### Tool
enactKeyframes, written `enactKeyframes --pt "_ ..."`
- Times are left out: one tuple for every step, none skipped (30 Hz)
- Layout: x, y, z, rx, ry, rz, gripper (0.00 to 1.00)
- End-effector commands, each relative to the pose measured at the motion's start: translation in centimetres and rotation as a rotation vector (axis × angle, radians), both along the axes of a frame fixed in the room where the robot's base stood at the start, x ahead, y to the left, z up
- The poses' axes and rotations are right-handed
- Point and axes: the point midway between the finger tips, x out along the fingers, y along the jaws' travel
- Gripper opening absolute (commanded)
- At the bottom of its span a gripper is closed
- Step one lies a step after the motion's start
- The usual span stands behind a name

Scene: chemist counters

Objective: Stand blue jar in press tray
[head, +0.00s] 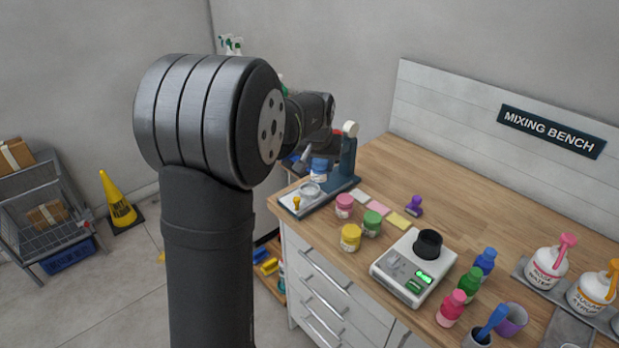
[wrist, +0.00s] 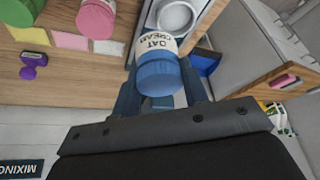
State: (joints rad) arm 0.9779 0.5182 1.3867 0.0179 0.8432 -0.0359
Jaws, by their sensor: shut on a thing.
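The blue jar (wrist: 158,70), with a blue lid and a white "OAT CREAM" label, is between the two fingers of my gripper (wrist: 160,92), which is shut on it. In the head view the jar (head: 319,170) shows partly, beside the press column and above the press base. The press (head: 347,160) is dark blue with a pale knob on top. Its tray (head: 310,189) is a pale round dish on the base at the bench's left end. The tray (wrist: 175,17) also shows just beyond the jar in the wrist view. My arm hides part of the gripper in the head view.
Pink (head: 344,206), green (head: 372,223) and yellow (head: 350,237) jars stand right of the press base. Coloured cards (head: 378,208) and a purple stamp (head: 414,206) lie behind them. A scale (head: 412,270) and several bottles are farther right. The bench's back middle is clear.

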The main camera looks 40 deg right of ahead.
Motion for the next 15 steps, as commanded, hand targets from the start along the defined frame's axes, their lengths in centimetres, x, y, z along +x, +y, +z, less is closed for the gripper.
enactKeyframes --pt "1.2 0.2 -0.7 0.001 0.001 0.003 0.14" --pt "1.7 0.3 -1.1 0.001 0.002 0.004 0.14" --pt "2.2 0.3 -1.4 0.001 0.002 0.002 0.14" --pt "2.6 0.4 -1.6 0.001 0.002 0.002 0.14" --pt "3.0 0.4 -1.8 0.000 0.001 0.002 0.14" --pt "3.3 0.4 -2.0 0.000 0.000 0.001 0.14" --pt "3.5 0.5 -2.1 0.000 0.000 0.000 0.14" --pt "3.6 0.5 -2.2 -0.001 -0.001 -0.001 0.14" --pt "3.7 0.5 -2.3 -0.001 -0.001 -0.001 0.14" --pt "3.8 0.5 -2.5 -0.001 -0.001 -0.001 0.14" --pt "3.8 0.5 -2.7 0.000 -0.001 -0.002 0.14" --pt "3.7 0.5 -3.1 0.002 0.001 -0.002 0.14" --pt "3.7 0.5 -3.5 0.002 0.002 -0.002 0.14" --pt "3.7 0.5 -4.0 0.002 0.002 -0.002 0.14" --pt "3.7 0.5 -4.6 0.002 0.002 -0.002 0.14"
